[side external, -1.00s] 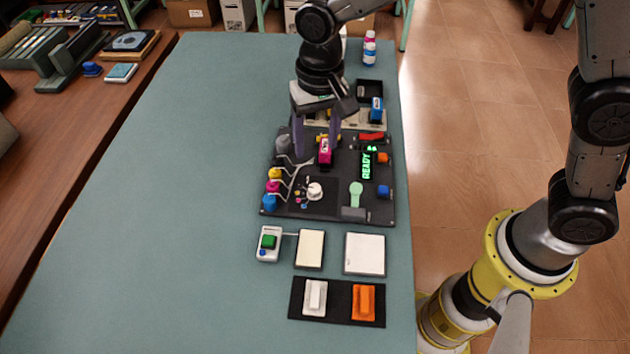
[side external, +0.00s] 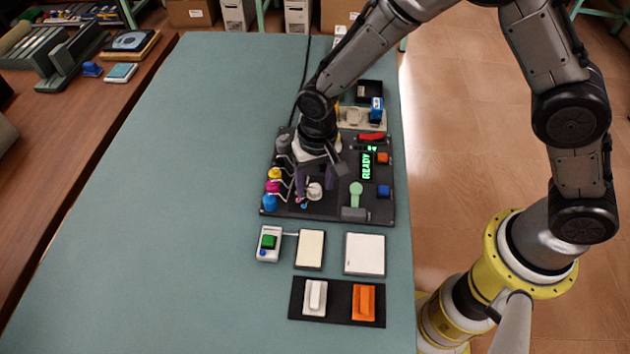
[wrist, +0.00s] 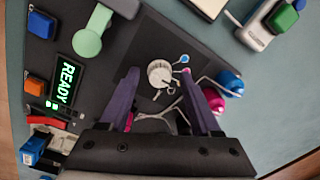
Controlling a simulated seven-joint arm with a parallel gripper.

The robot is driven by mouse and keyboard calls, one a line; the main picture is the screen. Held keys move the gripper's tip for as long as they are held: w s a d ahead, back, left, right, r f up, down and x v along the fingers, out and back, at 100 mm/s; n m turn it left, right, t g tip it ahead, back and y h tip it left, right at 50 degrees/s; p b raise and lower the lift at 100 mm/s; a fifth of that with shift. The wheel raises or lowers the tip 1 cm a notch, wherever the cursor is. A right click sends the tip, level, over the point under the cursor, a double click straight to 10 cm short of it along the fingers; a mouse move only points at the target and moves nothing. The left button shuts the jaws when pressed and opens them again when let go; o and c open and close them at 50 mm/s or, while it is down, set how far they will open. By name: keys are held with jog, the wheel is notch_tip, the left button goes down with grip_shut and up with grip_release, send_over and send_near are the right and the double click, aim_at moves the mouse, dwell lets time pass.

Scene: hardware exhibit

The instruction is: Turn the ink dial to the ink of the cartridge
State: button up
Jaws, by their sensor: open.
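The ink dial (side external: 314,191) is a small white knob on the dark panel; it also shows in the wrist view (wrist: 160,73). Blue and magenta marks sit beside it; which one it points to I cannot tell. My gripper (wrist: 160,75) is open, pointing down, its purple fingers on either side of the dial in the wrist view. Whether they touch it or hover above it is unclear. The magenta cartridge is hidden by my arm in the side view; a bit of magenta (wrist: 128,122) shows beside a finger in the wrist view.
Yellow (side external: 275,173), magenta (side external: 272,187) and cyan (side external: 269,202) knobs line the panel's left edge. A green lever (side external: 356,190), a READY display (side external: 367,166) and a blue cartridge (side external: 376,108) are to the right. Two switches (side external: 315,298) (side external: 363,302) lie in front.

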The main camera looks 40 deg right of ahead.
grip_shut()
jog(key=shift+n, duration=2.8)
grip_release()
